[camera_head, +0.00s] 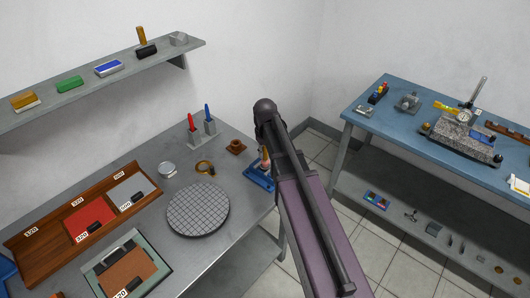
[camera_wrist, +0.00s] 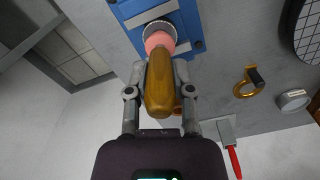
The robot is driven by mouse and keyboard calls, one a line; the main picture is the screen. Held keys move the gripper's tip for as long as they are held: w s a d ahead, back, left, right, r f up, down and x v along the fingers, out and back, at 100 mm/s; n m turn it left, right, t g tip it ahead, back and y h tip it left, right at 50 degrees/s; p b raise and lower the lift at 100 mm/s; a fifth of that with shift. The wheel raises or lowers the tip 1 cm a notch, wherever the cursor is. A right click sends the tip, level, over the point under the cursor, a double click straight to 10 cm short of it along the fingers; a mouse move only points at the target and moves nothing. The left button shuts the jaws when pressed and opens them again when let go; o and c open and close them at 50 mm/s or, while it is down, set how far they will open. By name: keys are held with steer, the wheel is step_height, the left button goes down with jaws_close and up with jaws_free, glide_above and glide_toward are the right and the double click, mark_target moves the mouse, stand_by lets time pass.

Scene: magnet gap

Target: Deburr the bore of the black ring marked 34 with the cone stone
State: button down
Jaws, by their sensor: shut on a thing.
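The cone stone is a pink cone (camera_wrist: 160,42) on a varnished wooden handle (camera_wrist: 160,88). My gripper (camera_wrist: 160,74) is shut on the handle, with one finger on each side. The cone's tip meets a round dark-rimmed ring (camera_wrist: 156,30) in a blue fixture (camera_wrist: 196,20); I cannot tell how deep it sits in the bore. No 34 mark is readable. In the head view the blue fixture (camera_head: 256,182) stands at the bench's right edge, and the handle (camera_head: 265,157) shows beside my arm, which hides the gripper.
A brown flanged part (camera_head: 236,146), a yellow-and-black ring-shaped item (camera_head: 204,167) and a round gridded plate (camera_head: 198,210) lie left of the fixture. Red and blue handled tools stand in grey holders (camera_head: 195,137) behind. A blue-topped table (camera_head: 400,125) stands apart at right.

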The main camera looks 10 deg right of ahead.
steer(key=m, duration=0.4)
steer(key=shift+m, duration=0.4)
steer(key=n, duration=0.6)
steer(key=shift+f+n, duration=0.1)
steer(key=shift+n, duration=0.3)
steer(key=shift+s+m, duration=0.1)
steer(key=shift+m, duration=0.2)
stand_by(0.3)
steer(key=m, duration=0.6)
stand_by(0.3)
stand_by(0.4)
steer(key=n, duration=0.6)
steer(key=shift+n, duration=0.3)
